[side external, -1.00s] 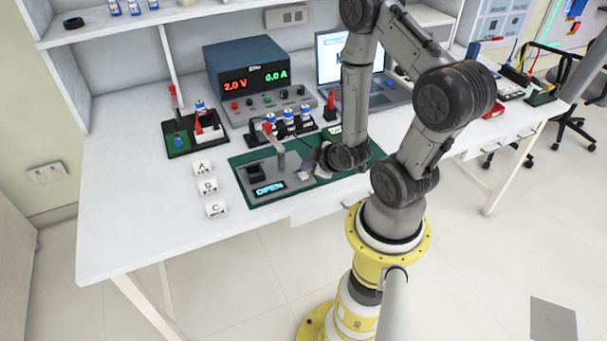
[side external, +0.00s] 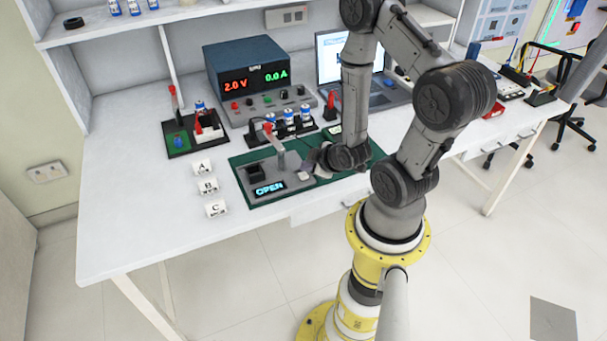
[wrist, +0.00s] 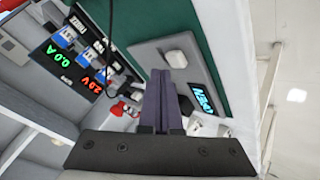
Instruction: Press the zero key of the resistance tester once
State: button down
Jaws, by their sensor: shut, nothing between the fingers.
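The resistance tester (side external: 252,184) is a grey panel on a green mat, with a lit display (side external: 270,188) reading OPEN. It also shows in the wrist view (wrist: 206,68), with the display (wrist: 203,98) at its right end. A raised white square key (wrist: 176,59) sits on the panel in the wrist view; I cannot read a label on it. My gripper (wrist: 160,72) is shut and empty, its tips beside the white key in the picture. I cannot tell whether they touch it.
A power supply (side external: 243,62) reading 2.0 V and 0.0 A stands behind. Blue-white cells (side external: 289,118) stand behind the mat. The front left table is clear.

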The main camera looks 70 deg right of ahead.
aim_at(307, 177)
jog(key=shift+f, duration=0.15)
dwell(0.7)
jog(key=shift+f, duration=0.3)
jog(key=shift+f, duration=0.5)
dwell(0.7)
jog(key=shift+r, duration=0.9)
jog(key=shift+r, duration=2.55)
